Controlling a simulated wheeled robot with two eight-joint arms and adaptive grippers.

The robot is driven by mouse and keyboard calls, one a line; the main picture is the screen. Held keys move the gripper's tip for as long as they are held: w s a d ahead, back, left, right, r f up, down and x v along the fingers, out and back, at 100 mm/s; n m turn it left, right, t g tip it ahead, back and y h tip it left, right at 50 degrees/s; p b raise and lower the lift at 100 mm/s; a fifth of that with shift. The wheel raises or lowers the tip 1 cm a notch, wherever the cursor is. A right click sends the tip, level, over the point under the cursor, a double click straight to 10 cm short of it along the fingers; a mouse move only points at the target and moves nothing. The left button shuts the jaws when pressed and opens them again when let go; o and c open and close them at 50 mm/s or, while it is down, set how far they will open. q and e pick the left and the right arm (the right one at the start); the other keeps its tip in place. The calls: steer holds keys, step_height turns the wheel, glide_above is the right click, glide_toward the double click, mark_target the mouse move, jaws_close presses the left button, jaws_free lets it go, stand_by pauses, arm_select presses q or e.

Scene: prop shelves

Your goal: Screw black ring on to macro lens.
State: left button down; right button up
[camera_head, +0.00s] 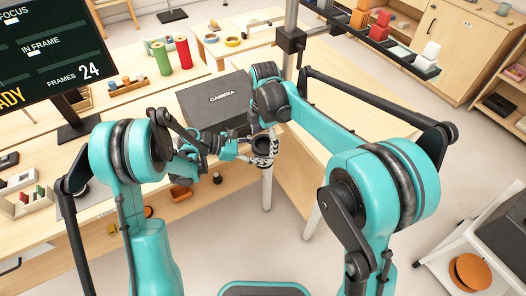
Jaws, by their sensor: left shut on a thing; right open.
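My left gripper (240,155) is over the front of the wooden table, just below the camera case. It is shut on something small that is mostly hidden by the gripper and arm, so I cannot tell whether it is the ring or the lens. My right gripper (263,160) points down close beside it at the table's front edge and is open. A small dark piece (217,178) shows just below the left gripper. I cannot make out clearly which thing is the black ring and which is the macro lens.
A dark case marked CAMERA (215,101) lies on the table behind the grippers. A green roll (161,58) and a red roll (183,52) stand farther back. A screen (45,50) is at the left. A shelf with colored blocks (385,35) is at the upper right.

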steer(key=shift+f, duration=0.45)
steer(key=shift+c, duration=0.3)
steer(key=c, duration=1.2)
steer(key=m, duration=1)
steer(key=o, duration=1.3)
